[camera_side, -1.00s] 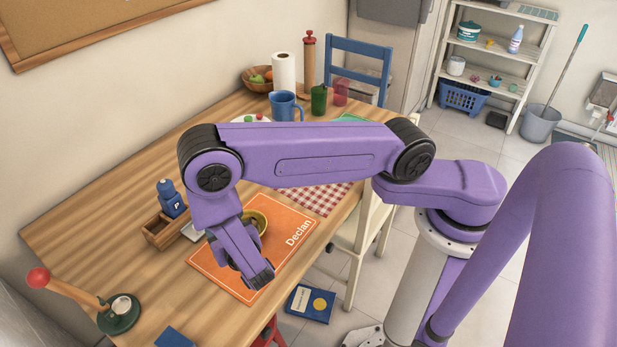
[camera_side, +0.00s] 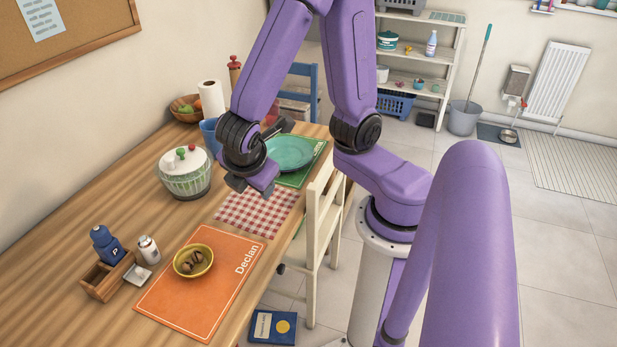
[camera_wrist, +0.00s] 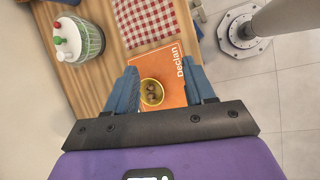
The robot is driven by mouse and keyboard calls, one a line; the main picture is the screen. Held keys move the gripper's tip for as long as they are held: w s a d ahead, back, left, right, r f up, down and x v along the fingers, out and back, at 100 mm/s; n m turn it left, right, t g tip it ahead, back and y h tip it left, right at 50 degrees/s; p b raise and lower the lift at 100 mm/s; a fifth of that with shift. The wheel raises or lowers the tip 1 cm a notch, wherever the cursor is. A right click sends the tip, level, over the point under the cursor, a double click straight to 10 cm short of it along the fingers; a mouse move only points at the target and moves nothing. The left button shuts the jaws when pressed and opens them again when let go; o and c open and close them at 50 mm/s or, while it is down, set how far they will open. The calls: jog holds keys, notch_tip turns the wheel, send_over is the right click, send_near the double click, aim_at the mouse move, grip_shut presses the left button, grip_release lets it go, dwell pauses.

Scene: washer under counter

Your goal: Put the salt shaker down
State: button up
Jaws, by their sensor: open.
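The salt shaker (camera_side: 148,249), white with a grey cap, stands upright on the wooden table. It is just right of the wooden caddy (camera_side: 103,290) and behind a small white dish (camera_side: 137,275). A blue shaker marked P (camera_side: 106,246) stands at the caddy's back end. My gripper (camera_side: 272,155) is open and empty above the table near the checkered cloth, well away from the salt shaker. In the wrist view my open fingers (camera_wrist: 163,85) frame a yellow bowl (camera_wrist: 152,92) further below. The salt shaker is not visible in the wrist view.
The yellow bowl (camera_side: 193,261) holds brown items on the orange Declan mat (camera_side: 170,312). A salad spinner (camera_side: 185,178), a teal plate (camera_side: 290,152) and the checkered cloth (camera_side: 258,212) are near my gripper. A white chair (camera_side: 318,215) stands at the table's right edge.

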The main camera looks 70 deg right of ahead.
jog(key=s+r+m+g+y, duration=0.1)
jog(key=s+r+y, duration=0.1)
jog(key=s, duration=0.3)
jog(key=s+r+m+g+y, duration=0.1)
jog(key=s+r+m+y, duration=0.1)
jog(key=s, duration=0.4)
jog(key=shift+y, duration=0.9)
jog(key=shift+s, duration=0.1)
jog(key=o, duration=0.4)
